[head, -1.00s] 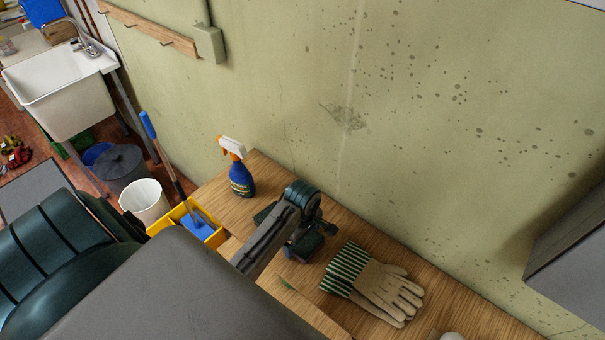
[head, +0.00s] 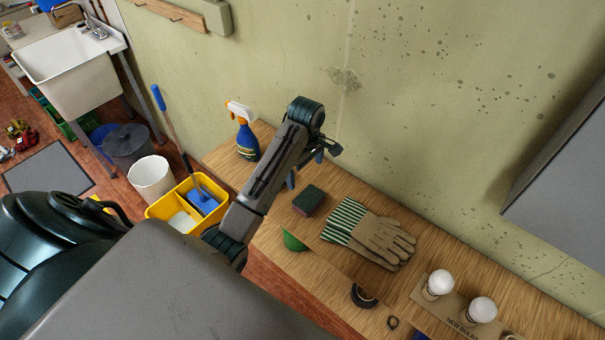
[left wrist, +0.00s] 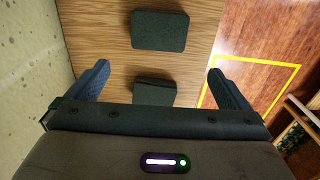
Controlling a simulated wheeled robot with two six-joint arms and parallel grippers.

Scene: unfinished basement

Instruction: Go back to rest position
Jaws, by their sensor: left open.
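My left gripper (head: 305,168) is raised above the wooden bench (head: 345,268), close to the wall. In the left wrist view its two fingers (left wrist: 160,85) are wide apart with nothing held between them. A dark green sponge (head: 308,200) lies on the bench just below and to the right of the gripper. The left wrist view shows two dark green blocks, one farther off (left wrist: 160,30) and one near the palm (left wrist: 155,92), both apart from the fingers. My right gripper is not in view.
A spray bottle (head: 246,135) stands on the bench's left end. Striped gloves (head: 375,235) and light bulbs on a holder (head: 455,308) lie to the right. A yellow bucket (head: 165,208), a white bin (head: 151,178) and a sink (head: 72,75) stand left. A grey cabinet (head: 565,190) is at right.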

